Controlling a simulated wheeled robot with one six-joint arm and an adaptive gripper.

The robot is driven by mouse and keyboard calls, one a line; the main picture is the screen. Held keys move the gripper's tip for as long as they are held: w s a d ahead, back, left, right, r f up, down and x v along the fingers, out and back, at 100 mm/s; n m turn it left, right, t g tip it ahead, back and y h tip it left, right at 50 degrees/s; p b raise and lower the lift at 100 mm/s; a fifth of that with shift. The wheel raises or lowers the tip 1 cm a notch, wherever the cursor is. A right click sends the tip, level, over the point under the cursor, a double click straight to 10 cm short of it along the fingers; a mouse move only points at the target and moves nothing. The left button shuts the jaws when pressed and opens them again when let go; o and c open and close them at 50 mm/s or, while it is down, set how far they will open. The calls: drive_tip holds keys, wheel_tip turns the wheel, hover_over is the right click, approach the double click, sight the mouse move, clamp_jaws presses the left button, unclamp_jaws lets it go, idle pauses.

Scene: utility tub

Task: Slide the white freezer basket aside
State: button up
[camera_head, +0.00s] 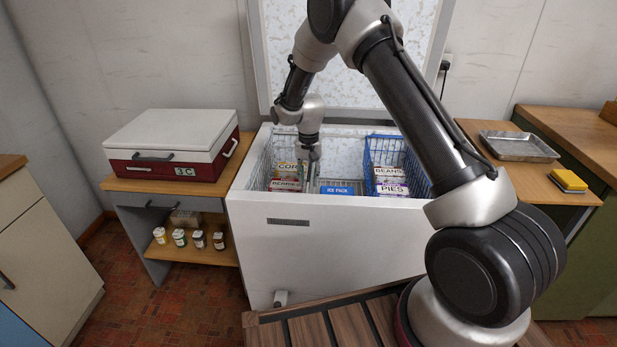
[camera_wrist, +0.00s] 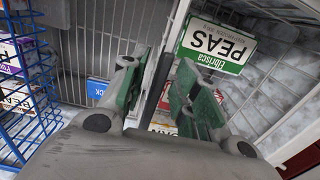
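The white wire freezer basket (camera_head: 261,165) stands in the left part of the open chest freezer and holds several food packets. In the wrist view its grey rim (camera_wrist: 178,28) runs down between the fingers, with a green PEAS packet (camera_wrist: 218,47) to its right. My gripper (camera_head: 311,178) reaches down at the basket's right side. In the wrist view my gripper (camera_wrist: 163,95) has its two green-padded fingers apart, one on each side of the rim. The left finger looks very close to the rim; I cannot tell whether it touches.
A blue wire basket (camera_head: 383,153) with BEANS and PIES packets stands at the freezer's right. A blue ICE PACK box (camera_head: 336,189) lies low between the baskets. The white freezer walls (camera_head: 330,215) bound the space. A red-and-white cooler (camera_head: 172,143) is outside, left.

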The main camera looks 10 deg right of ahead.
drive_tip(key=shift+f, duration=0.15)
clamp_jaws()
drive_tip(key=s+d, duration=0.4)
drive_tip(key=d, duration=0.9)
drive_tip(key=shift+s+d, duration=0.15)
drive_tip(key=shift+d, duration=0.15)
unclamp_jaws()
wheel_tip(320, 180, up, 12)
